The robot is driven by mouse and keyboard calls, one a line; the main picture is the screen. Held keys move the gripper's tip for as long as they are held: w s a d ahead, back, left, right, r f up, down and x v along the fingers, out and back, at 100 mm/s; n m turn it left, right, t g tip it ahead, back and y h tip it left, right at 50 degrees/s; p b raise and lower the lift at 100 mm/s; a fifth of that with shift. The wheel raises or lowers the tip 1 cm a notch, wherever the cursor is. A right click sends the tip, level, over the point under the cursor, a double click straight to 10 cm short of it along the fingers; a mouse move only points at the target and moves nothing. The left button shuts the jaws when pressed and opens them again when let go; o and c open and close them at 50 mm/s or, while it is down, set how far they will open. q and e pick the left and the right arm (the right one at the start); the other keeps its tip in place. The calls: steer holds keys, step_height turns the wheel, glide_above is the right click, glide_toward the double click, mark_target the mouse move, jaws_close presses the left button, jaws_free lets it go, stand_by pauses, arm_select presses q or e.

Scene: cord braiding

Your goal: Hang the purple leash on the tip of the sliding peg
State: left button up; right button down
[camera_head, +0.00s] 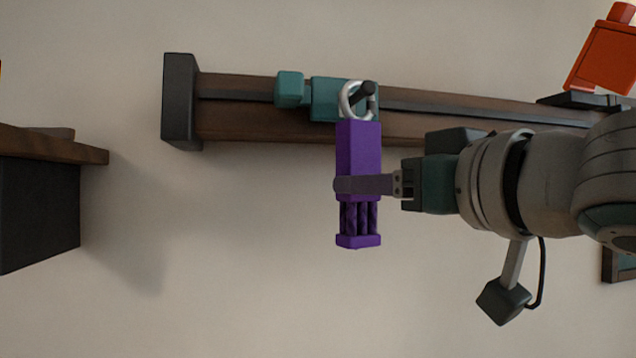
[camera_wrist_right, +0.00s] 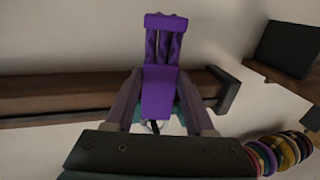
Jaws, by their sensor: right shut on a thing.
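The purple leash (camera_head: 359,147) hangs upright with a metal ring (camera_head: 344,103) at its top and dark purple cords at its lower end. My right gripper (camera_head: 362,185) comes in from the right and is shut on the leash's body. The dark sliding peg (camera_head: 364,92) sticks out from a teal slider (camera_head: 325,98) on the wooden rail. In the head view the peg's tip crosses in front of the ring's right edge, so the ring looks to be around the peg. The right wrist view shows the leash (camera_wrist_right: 158,92) between both fingers; its ring is mostly hidden. My left gripper is out of view.
The wooden rail (camera_head: 250,120) has a dark end block (camera_head: 181,100) at left and a teal block (camera_head: 289,88) beside the slider. An orange-red object (camera_head: 605,58) is at upper right. A dark box with a wooden top (camera_head: 60,145) is at left. Several coloured rings (camera_wrist_right: 285,150) show lower right in the wrist view.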

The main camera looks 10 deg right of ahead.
stand_by(0.3)
steer(key=shift+c, duration=0.9)
jaws_free()
